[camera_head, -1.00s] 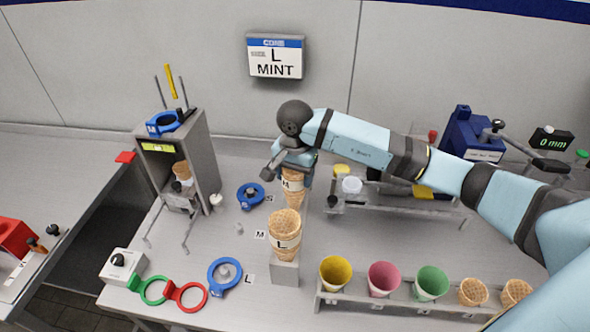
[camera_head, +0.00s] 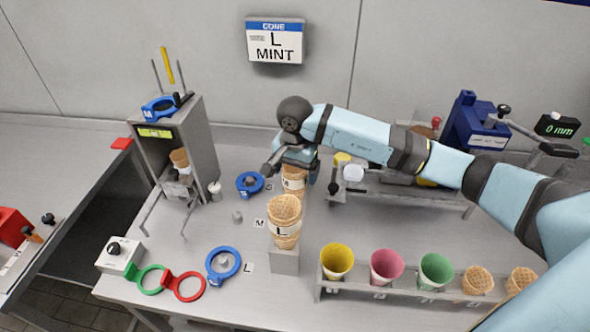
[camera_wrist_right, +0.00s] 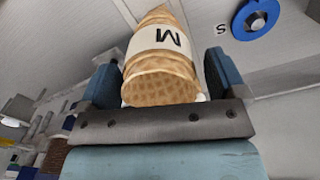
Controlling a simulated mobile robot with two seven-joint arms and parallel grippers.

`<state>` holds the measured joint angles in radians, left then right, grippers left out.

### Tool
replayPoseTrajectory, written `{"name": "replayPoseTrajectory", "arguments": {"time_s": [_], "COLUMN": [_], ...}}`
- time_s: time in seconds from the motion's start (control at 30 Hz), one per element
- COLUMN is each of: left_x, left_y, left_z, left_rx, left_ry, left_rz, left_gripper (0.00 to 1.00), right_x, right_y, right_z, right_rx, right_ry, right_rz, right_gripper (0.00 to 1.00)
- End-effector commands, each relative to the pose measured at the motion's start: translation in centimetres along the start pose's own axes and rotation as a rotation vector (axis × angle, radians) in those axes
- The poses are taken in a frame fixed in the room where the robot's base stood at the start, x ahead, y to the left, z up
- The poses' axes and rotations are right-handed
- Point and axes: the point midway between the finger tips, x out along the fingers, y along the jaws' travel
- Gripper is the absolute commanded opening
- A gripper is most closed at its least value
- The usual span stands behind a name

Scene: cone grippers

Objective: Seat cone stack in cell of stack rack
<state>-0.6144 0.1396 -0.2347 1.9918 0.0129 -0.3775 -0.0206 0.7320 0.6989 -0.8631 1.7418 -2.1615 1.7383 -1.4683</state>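My right gripper (camera_wrist_right: 162,88) is shut on a waffle cone stack with a white M band (camera_wrist_right: 158,42). In the head view this M stack (camera_head: 293,183) hangs tip down below my right gripper (camera_head: 291,160). It is behind a larger cone stack with an L band (camera_head: 285,228), which stands upright in the front of the grey stack rack (camera_head: 285,262). The L stack hides the M stack's lower end, so I cannot tell whether the tip is inside a rack cell. My left gripper is not in view.
A grey rail (camera_head: 400,290) with colored and plain cones stands at the front right. Blue rings (camera_head: 223,262), green and red rings and a grey stand (camera_head: 205,150) are at left. A wall sign (camera_head: 275,42) reads L MINT. A low bench (camera_head: 400,195) stands behind right.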

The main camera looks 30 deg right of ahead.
Motion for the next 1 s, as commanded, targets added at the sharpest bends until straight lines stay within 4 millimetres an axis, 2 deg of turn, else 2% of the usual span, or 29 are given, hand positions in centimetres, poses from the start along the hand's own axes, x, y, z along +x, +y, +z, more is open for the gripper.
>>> {"name": "replayPoseTrajectory", "arguments": {"time_s": [0.27,0.43,0.8,1.0], "left_x": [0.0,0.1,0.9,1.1], "left_y": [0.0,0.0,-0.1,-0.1], "left_z": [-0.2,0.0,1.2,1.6], "left_rx": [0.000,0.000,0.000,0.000], "left_ry": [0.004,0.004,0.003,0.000], "left_rz": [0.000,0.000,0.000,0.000], "left_gripper": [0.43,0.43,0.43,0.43], "right_x": [0.0,-1.4,-9.4,-12.6], "right_y": [0.0,-0.1,-0.1,0.0], "right_z": [0.0,-0.1,-0.1,0.0], "right_rx": [0.000,-0.001,-0.001,-0.001], "right_ry": [0.000,0.002,0.003,0.002], "right_rz": [0.000,-0.003,-0.004,-0.002], "right_gripper": [0.93,0.93,0.93,0.93]}}
